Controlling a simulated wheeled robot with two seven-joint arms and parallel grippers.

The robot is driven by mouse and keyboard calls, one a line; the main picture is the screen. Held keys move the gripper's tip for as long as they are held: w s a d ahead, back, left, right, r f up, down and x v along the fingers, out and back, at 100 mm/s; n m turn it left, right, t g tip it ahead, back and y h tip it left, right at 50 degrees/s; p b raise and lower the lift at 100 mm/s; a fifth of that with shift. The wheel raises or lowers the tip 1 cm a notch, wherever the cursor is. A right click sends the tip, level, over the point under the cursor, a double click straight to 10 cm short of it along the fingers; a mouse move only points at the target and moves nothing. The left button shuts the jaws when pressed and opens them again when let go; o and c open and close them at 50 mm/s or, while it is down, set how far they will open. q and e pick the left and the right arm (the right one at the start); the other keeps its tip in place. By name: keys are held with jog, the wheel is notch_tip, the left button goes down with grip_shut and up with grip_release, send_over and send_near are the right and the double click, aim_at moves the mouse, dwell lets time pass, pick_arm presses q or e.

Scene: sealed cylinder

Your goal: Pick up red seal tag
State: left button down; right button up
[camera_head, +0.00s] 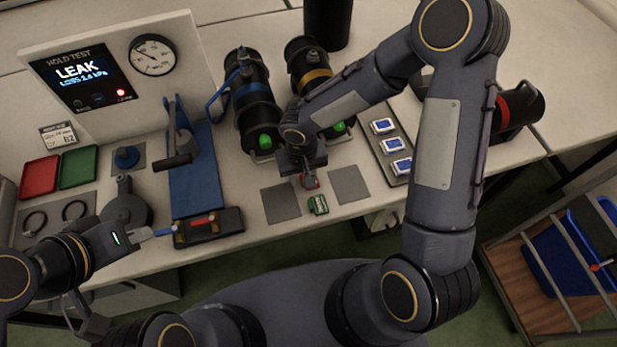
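Black cylinders with a blue band (252,88) and a yellow band (314,76) stand behind. A leak test panel (110,75) and blue clamp stand (195,170) are left. A rack of blue-and-white pieces (390,145) is right. A red-banded cylinder (518,106) lies far right.

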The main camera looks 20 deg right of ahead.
jog(key=shift+c, duration=0.3)
grip_shut()
